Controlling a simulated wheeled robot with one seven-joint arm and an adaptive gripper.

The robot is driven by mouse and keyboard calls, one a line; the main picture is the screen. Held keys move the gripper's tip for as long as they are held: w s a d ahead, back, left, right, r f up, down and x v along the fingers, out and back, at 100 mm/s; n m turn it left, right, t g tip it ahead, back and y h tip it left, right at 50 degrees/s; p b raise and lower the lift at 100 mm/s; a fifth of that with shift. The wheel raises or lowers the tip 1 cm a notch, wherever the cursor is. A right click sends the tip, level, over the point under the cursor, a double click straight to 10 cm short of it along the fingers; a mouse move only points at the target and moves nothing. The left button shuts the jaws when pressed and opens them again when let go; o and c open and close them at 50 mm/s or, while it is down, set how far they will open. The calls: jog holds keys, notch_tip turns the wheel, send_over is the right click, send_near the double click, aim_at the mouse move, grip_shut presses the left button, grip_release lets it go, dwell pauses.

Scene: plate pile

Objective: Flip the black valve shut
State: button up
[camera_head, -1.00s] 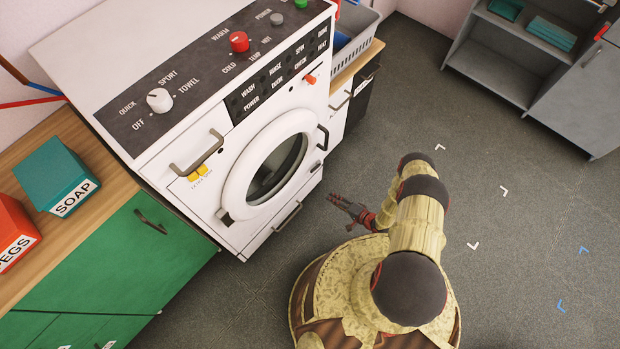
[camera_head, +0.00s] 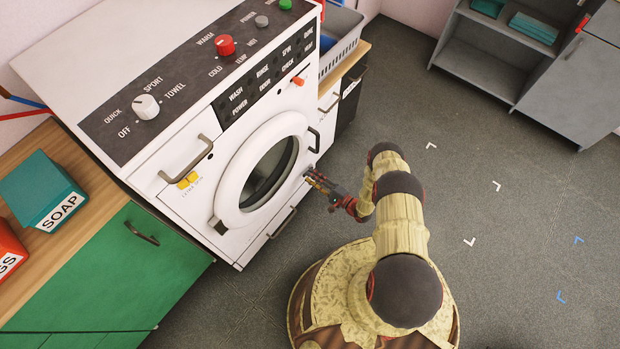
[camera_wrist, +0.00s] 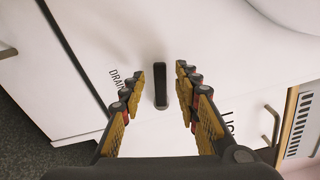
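The black valve (camera_wrist: 160,88) is a short dark bar on the white front of the washing machine (camera_head: 178,216). In the wrist view it points nearly straight up and down, with the word DRAIN printed to its left. My gripper (camera_wrist: 161,72) is open, one finger on each side of the bar, with a visible gap on both sides. In the head view my gripper (camera_head: 309,176) is close to the machine's front, right of the round door (camera_head: 229,187). I cannot make out the valve in that view.
A vertical handle (camera_head: 314,139) sits on the machine's front above my gripper. A drawer handle (camera_head: 283,222) is below. Green cabinets (camera_head: 95,265) stand left, and a grey shelf unit (camera_head: 577,95) stands back right. The floor right of my arm is clear.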

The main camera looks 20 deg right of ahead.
jog(key=shift+w+a, duration=0.3)
jog(key=shift+w, duration=0.15)
jog(key=c, duration=0.4)
jog(key=c, duration=0.3)
grip_shut()
